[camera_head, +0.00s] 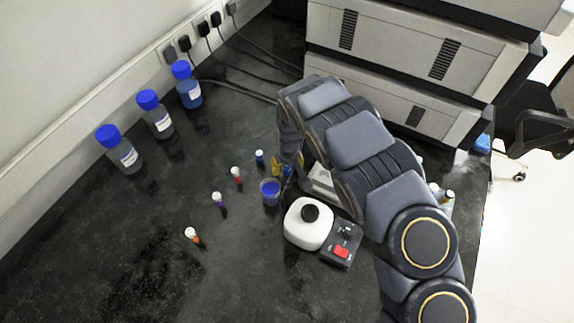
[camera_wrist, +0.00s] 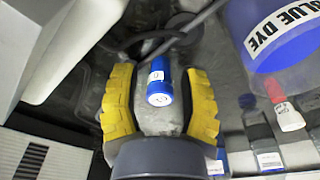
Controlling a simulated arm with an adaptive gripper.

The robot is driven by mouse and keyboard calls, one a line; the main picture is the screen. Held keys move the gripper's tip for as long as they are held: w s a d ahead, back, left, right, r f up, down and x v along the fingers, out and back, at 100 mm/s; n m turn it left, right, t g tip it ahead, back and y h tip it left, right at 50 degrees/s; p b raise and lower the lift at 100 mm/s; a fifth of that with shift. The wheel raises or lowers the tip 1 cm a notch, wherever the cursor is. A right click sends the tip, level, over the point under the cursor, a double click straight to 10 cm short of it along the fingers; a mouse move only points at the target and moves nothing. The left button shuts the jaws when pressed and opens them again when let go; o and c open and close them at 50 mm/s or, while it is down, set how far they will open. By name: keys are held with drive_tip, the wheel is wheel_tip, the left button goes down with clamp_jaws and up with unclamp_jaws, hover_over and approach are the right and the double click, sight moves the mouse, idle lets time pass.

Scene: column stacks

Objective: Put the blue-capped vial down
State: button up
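The blue-capped vial (camera_head: 259,158) stands on the dark bench in the head view, a little left of my gripper. In the wrist view the vial (camera_wrist: 158,82), blue with a white label, shows between the two yellow fingers of my gripper (camera_wrist: 160,95). Dark gaps show on both sides of it, so the fingers look open and apart from it. I cannot tell how deep between the fingers it is. In the head view my gripper (camera_head: 286,165) is low over the bench and partly hidden by my arm.
A beaker of blue dye (camera_head: 270,192) stands close below the gripper, also large in the wrist view (camera_wrist: 285,40). Vials with red (camera_head: 237,176), purple (camera_head: 219,199) and orange (camera_head: 193,236) contents stand to the left. A white-topped device (camera_head: 308,224) sits in front. Blue-capped bottles (camera_head: 160,118) line the wall.

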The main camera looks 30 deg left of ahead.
drive_tip(key=shift+r, duration=0.1)
wheel_tip(320, 180, up, 12)
drive_tip(key=s+d, duration=0.1)
drive_tip(key=shift+s, duration=0.2)
idle(0.3)
drive_tip(key=shift+d, duration=0.15)
drive_tip(key=s+d+r+m+g+h, duration=0.1)
drive_tip(key=s+d+r+m, duration=0.2)
drive_tip(key=d+r, duration=0.55)
drive_tip(key=s+d+r+m, duration=0.2)
drive_tip(key=d+r, duration=0.3)
drive_tip(key=d, duration=0.7)
drive_tip(key=s+d+r+m, duration=0.1)
drive_tip(key=s+d, duration=0.2)
drive_tip(key=s, duration=0.3)
drive_tip(key=s+d+r+m+g, duration=0.1)
drive_tip(key=s+d+r, duration=0.1)
drive_tip(key=s+d, duration=0.2)
drive_tip(key=s+d+r+m+g, duration=0.1)
drive_tip(key=s+d+m, duration=0.1)
drive_tip(key=s, duration=0.7)
drive_tip(key=shift+s+d+r, duration=0.15)
drive_tip(key=shift+s+d, duration=0.15)
drive_tip(key=shift+d, duration=0.55)
